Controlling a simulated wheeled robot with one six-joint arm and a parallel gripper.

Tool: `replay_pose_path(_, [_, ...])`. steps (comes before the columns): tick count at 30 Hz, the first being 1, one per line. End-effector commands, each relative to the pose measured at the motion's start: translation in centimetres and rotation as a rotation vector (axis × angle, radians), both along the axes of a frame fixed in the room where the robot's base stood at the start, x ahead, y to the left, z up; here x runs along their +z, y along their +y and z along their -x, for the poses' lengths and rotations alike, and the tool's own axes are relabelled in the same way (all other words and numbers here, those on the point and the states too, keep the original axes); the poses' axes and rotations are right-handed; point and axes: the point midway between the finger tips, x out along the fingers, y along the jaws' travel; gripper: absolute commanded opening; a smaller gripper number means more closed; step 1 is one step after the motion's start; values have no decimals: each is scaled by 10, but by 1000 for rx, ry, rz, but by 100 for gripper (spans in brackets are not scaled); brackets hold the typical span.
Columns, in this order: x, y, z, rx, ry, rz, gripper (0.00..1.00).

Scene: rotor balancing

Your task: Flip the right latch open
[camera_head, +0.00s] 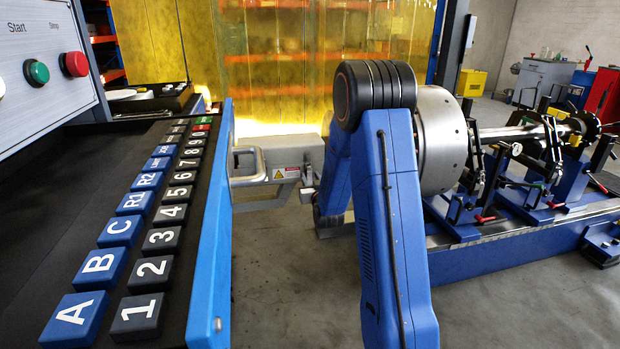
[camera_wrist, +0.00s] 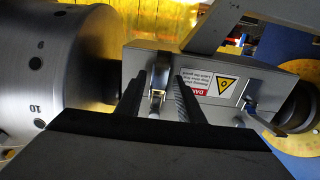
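In the wrist view a grey metal box (camera_wrist: 135,62) carries a yellow warning label. A small silver latch (camera_wrist: 157,97) is on its front, near the drum, the right side in the head view. My gripper (camera_wrist: 165,82) has its two dark fingers apart, with this latch between them and closer to the left finger; contact cannot be told. A second latch (camera_wrist: 250,108) sits on the box beyond the label. In the head view the box (camera_head: 290,165) shows left of my blue arm, which hides my gripper and much of the box's right end.
A large steel drum (camera_head: 440,140) is close to the box, also at the left of the wrist view (camera_wrist: 50,75). A grey handle bar (camera_wrist: 212,25) rises from the box. A keypad panel (camera_head: 160,220) stands at the left of the head view.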

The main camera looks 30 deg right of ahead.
Motion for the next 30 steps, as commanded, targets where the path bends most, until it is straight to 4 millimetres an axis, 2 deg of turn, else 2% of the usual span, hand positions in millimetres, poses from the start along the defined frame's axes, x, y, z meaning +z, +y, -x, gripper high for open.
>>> replay_pose_path(1, [0, 0, 0, 0, 0, 0, 32])
replay_pose_path(5, [0, 0, 0, 0, 0, 0, 1])
replay_pose_path(19, [4, 0, 0, 0, 46, -13, 0])
replay_pose_path(30, [14, 1, 4, 1, 262, -74, 0])
